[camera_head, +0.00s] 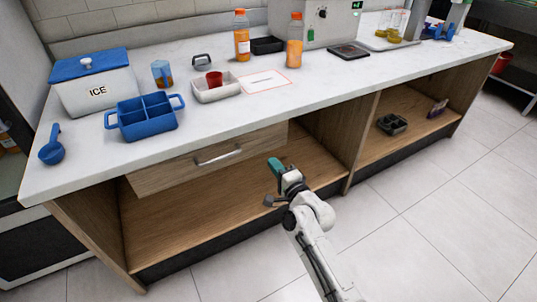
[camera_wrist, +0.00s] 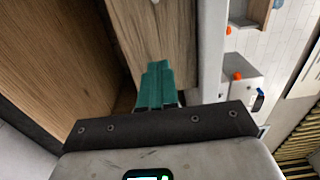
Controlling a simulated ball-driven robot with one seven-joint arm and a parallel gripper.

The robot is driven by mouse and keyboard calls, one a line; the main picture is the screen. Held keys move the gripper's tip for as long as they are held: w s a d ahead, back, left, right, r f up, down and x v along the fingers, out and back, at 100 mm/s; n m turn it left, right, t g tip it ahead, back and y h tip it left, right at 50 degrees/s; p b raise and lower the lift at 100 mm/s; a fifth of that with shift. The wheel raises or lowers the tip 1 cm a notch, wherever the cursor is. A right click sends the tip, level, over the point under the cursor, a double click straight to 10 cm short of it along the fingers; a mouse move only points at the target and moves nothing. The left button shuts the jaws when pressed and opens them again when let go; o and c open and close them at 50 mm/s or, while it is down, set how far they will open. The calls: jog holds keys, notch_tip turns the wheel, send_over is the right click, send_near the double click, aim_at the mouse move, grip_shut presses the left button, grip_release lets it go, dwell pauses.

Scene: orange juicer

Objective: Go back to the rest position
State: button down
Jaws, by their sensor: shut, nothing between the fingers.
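My gripper (camera_head: 274,165) is in front of the counter, at the height of the open space below the drawer, and holds nothing. Its green fingers are together in the wrist view (camera_wrist: 156,82). My white arm reaches up to it from the lower right in the head view. The drawer (camera_head: 208,160) with its metal handle (camera_head: 217,155) is just left of and above the gripper.
The white counter (camera_head: 330,88) carries an ice box (camera_head: 97,90), a blue caddy (camera_head: 147,119), a blue scoop (camera_head: 52,147), a grey tray (camera_head: 208,95) and two orange bottles (camera_head: 242,38). A dark tray (camera_head: 391,124) sits on the lower shelf. The tiled floor at right is clear.

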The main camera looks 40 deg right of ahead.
jog(key=shift+v, duration=1.5)
jog(key=shift+a, duration=0.1)
jog(key=s+a+f+n+g+y, duration=0.5)
jog(key=s+a+f+n+g, duration=0.15)
jog(key=a+n, duration=0.4)
jog(key=s+a+f+n+g, duration=0.15)
jog(key=s+n+g, duration=0.35)
jog(key=s, duration=0.6)
jog(key=s+a+n+g, duration=0.3)
jog(key=s+n+g, duration=0.2)
jog(key=s, duration=0.6)
notch_tip(320, 180, up, 14)
jog(key=p, duration=1.4)
jog(key=shift+s, duration=0.35)
